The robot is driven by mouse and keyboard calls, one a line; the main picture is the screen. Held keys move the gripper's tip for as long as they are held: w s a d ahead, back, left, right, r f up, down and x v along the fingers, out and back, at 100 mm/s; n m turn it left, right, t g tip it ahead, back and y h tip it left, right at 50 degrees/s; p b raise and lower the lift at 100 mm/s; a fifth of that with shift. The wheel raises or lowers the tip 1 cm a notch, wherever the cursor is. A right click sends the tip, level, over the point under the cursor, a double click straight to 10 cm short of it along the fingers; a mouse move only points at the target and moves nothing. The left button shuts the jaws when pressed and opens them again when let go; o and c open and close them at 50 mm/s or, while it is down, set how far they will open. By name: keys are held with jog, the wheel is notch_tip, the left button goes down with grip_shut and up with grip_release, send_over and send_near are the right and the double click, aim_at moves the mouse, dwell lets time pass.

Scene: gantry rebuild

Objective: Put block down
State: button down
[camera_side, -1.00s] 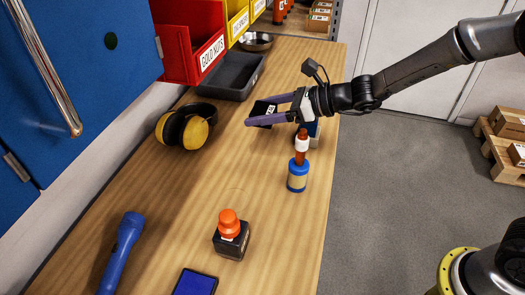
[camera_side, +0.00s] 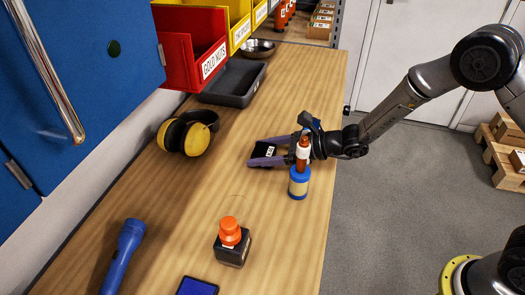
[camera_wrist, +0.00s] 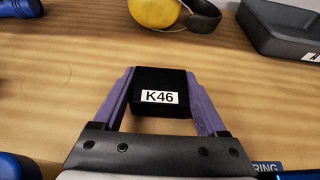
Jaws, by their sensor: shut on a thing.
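The black block (camera_side: 264,151) with a white K46 label is between the purple fingers of my gripper (camera_side: 266,152). In the wrist view the block (camera_wrist: 160,92) sits between the two fingers (camera_wrist: 160,100), its label facing the camera. My gripper is shut on it, low over the wooden bench (camera_side: 215,195). I cannot tell whether the block touches the bench top. The bottle with the red nozzle partly hides my gripper in the side view.
Yellow ear defenders (camera_side: 185,135) and a dark tray (camera_side: 233,82) lie behind. The bench middle is clear.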

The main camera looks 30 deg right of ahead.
jog(key=shift+c, duration=1)
grip_release()
jog(key=shift+f, duration=0.1)
jog(key=shift+s+d+r, duration=0.1)
jog(key=shift+d+r, duration=0.05)
jog(key=shift+r, duration=0.05)
jog(key=v, duration=1.1)
jog(key=shift+s+d+r, duration=0.2)
jog(key=shift+s, duration=0.05)
